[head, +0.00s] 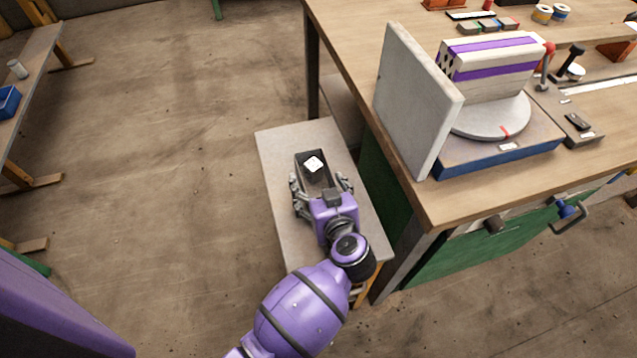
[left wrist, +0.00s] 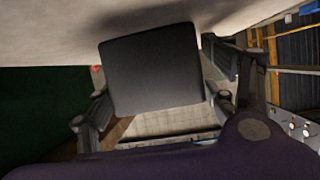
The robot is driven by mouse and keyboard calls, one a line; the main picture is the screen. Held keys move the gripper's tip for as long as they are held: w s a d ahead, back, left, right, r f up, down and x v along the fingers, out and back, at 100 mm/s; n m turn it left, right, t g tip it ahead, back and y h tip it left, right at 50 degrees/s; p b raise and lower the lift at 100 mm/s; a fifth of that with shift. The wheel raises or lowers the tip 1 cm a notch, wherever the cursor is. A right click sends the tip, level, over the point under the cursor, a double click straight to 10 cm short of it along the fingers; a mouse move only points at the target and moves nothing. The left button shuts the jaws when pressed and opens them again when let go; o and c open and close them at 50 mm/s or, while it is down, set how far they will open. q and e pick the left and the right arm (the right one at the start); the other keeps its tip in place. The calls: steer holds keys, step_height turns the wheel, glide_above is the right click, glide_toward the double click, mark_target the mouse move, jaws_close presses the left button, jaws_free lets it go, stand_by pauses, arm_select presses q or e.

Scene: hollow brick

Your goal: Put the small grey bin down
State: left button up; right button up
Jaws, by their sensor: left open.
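The small grey bin (head: 303,172) is dark grey and box-shaped, and appears to stand upright on the small pale side table (head: 282,148). A small white piece lies in it. My left gripper (head: 319,184) is at the bin's near end with its jaws open, one finger on each side. In the left wrist view, the bin (left wrist: 152,70) shows as a dark flat face between the spread fingers of the left gripper (left wrist: 160,108). I cannot tell whether a finger still touches it. My right gripper is not in view.
A wooden workbench (head: 455,205) stands close on the right, with an upright grey slab (head: 415,100) and a purple-striped hollow brick (head: 490,68) on a round turntable. Another bench (head: 40,58) is at the far left.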

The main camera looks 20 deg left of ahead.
arm_select(q)
steer(key=shift+s+r, duration=0.1)
steer(key=shift+r, duration=0.1)
steer(key=p+v, duration=0.1)
steer(key=v, duration=0.9)
steer(key=shift+s+d+r, duration=0.15)
steer(key=shift+s+d, duration=0.05)
steer(key=shift+s, duration=0.05)
steer(key=shift+s+d+r, duration=0.25)
steer(key=shift+s+d, duration=0.05)
steer(key=shift+s, duration=0.15)
